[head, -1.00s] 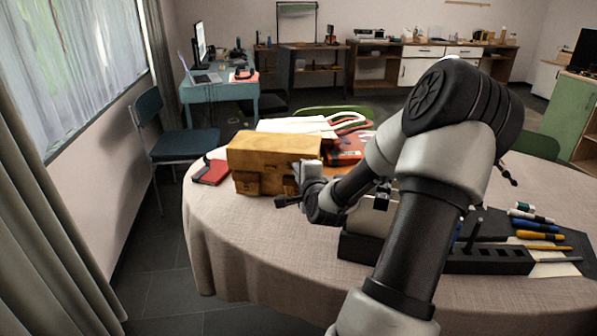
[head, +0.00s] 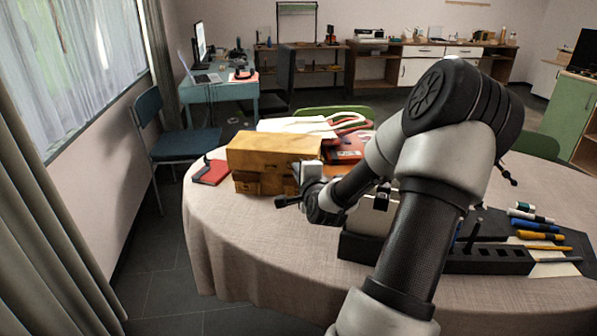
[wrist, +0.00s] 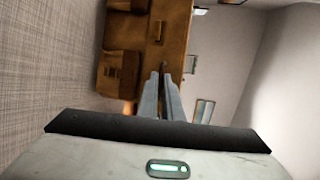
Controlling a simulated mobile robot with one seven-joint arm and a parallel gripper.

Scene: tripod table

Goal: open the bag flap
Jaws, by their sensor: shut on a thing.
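A tan-brown bag (head: 248,185) stands upright on the round table. Its yellowish flap (head: 272,153) covers the top and hangs over the upper front. The lower front with small pockets shows beneath. My gripper (head: 300,172) is at the bag's right front corner, level with the flap's lower edge. In the wrist view the two fingers (wrist: 163,78) are close together with their tips against the brown flap (wrist: 172,45), shut on its edge. The pocketed front of the bag (wrist: 120,68) shows left of them. The exact pinch is too small to see clearly.
A red notebook (head: 211,172) lies left of the bag. Papers and a red-orange item (head: 345,150) lie behind it. A dark organizer (head: 490,262) with pens is to the right, close under my arm. Clear tablecloth (head: 250,235) lies in front of the bag.

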